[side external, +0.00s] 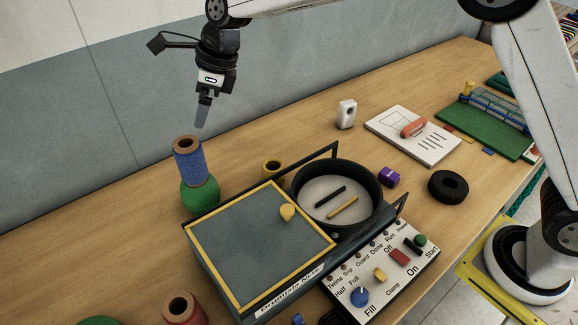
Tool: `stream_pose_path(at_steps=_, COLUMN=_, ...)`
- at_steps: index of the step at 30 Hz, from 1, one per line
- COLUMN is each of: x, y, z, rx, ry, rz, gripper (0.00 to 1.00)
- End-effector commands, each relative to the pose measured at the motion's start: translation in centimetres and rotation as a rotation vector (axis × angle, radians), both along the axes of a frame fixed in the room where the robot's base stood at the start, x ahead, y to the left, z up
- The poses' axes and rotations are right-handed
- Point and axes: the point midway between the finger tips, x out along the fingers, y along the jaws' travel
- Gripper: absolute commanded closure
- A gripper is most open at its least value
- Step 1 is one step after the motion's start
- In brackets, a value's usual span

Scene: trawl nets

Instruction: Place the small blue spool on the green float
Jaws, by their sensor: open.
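The small blue spool (190,161) stands upright on top of the green float (200,196), a round green body at the left of the table. The spool leans slightly in the picture, and its tan top end with a dark hole shows. My gripper (202,115) is above the spool, apart from it, with a gap between the fingers and the spool's top. The gripper is open and empty. It is seen nearly edge-on, so one finger mostly covers the other.
A box with a yellow-edged grey lid (262,246) stands right of the float. Beside it are a black round pan (378,190) and a control panel (352,277). A red spool (184,310) is at the front. A wall rises behind the table.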

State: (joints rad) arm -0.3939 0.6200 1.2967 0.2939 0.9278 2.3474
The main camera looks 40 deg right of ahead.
Motion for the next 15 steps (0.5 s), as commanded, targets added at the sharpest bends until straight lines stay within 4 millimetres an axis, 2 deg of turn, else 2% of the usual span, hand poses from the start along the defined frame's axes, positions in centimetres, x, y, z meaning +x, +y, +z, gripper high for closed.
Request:
stream_pose_path(at_steps=8, x=-0.1, y=-0.4, z=-0.1, rx=-0.009, ry=-0.008, rz=0.017, gripper=0.0)
stream_pose_path(at_steps=15, x=-0.9, y=-3.3, z=-1.0, rx=-0.073, ry=-0.068, rz=0.153, gripper=0.0)
